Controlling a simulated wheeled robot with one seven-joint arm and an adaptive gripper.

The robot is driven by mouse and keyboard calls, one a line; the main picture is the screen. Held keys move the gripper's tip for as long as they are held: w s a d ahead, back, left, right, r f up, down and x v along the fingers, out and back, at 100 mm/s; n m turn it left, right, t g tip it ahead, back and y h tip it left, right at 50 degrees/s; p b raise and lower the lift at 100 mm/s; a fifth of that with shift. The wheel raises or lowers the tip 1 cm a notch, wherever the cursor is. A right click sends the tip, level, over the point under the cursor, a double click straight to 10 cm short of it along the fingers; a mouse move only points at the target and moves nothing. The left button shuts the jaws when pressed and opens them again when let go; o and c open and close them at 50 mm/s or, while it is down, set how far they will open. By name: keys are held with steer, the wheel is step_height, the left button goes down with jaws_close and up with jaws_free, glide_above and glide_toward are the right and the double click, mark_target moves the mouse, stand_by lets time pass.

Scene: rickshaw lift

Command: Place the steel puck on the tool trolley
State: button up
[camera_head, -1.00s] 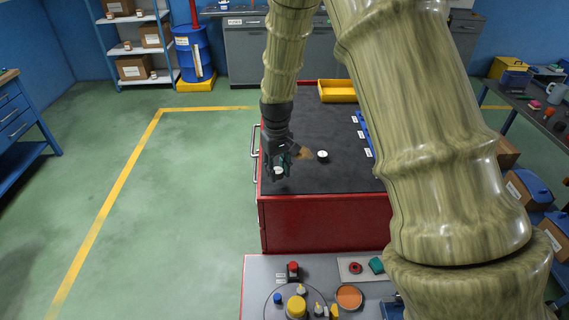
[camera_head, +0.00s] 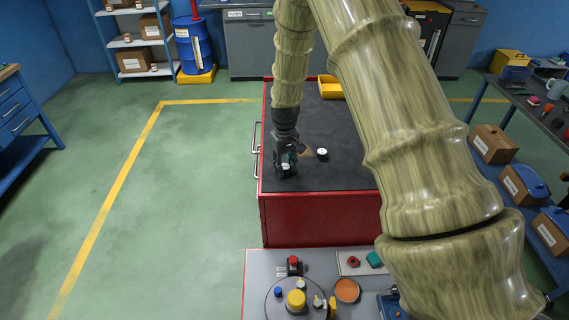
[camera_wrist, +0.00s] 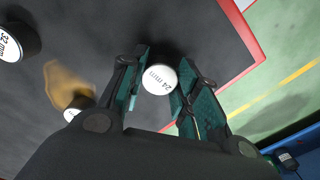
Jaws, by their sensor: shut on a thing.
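My gripper (camera_head: 286,165) is over the front left part of the red tool trolley (camera_head: 318,216), which has a dark mat on top. In the wrist view the fingers (camera_wrist: 160,88) are shut on a short puck (camera_wrist: 160,79) with a dark side and a white top marked "24 mm". Its white top also shows between the fingers in the head view (camera_head: 285,167). The puck looks upright and close to the mat; I cannot tell whether it touches. The trolley's red edge (camera_wrist: 240,25) shows in the wrist view.
A white-topped puck (camera_head: 322,154) stands right of my gripper. The wrist view shows a "32 mm" puck (camera_wrist: 18,42), another white-topped piece (camera_wrist: 75,108) and a brownish patch (camera_wrist: 62,84). A yellow bin (camera_head: 330,87) is at the trolley's back. A grey bench (camera_head: 258,262) stands in front.

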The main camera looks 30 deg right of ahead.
mark_target(285, 167)
steer(key=o, duration=1.2)
steer(key=shift+f, duration=0.1)
steer(key=shift+c, duration=0.2)
steer(key=shift+r, duration=0.2)
step_height(285, 167, up, 12)
steer(key=b, duration=0.4)
